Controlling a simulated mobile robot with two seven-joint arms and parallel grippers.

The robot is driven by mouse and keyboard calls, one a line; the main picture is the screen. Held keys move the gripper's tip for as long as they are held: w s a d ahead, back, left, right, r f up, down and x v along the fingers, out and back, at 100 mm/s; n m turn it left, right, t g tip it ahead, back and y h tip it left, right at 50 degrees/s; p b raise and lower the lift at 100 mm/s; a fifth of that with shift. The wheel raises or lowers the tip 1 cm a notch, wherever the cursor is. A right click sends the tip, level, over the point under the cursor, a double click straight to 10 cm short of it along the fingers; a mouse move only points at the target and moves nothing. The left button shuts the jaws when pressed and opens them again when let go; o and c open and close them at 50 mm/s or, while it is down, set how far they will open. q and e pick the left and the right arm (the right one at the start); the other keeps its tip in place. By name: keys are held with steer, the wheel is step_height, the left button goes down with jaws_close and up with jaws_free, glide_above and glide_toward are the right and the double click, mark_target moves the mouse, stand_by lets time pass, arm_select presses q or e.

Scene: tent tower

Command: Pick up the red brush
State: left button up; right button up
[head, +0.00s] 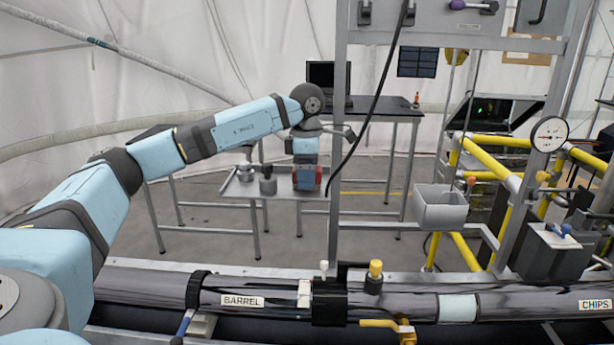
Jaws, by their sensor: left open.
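My left arm reaches in from the left, and its gripper (306,182) points down over the small grey metal table (237,188) at the middle back. The gripper is open, though its fingers are small and hard to make out. A small red patch (318,176) shows at the gripper's lower end. I cannot tell whether it is the red brush or whether it touches the fingers; most of it is hidden by the gripper. My right gripper is not in view.
Two grey knobbed pieces (267,181) stand on the small table, left of the gripper. A metal upright (337,130) with a hanging black cable stands just right of it. A long barrel pipe (240,297) crosses the front. A grey bin (440,207) hangs at the right.

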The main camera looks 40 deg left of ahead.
arm_select(q)
steer(key=shift+f, duration=0.1)
steer(key=c, duration=1)
step_height(320, 180, up, 10)
steer(key=shift+d+f, duration=0.1)
steer(key=shift+f, duration=0.1)
step_height(320, 180, up, 10)
steer(key=p, duration=0.3)
steer(key=shift+r, duration=0.25)
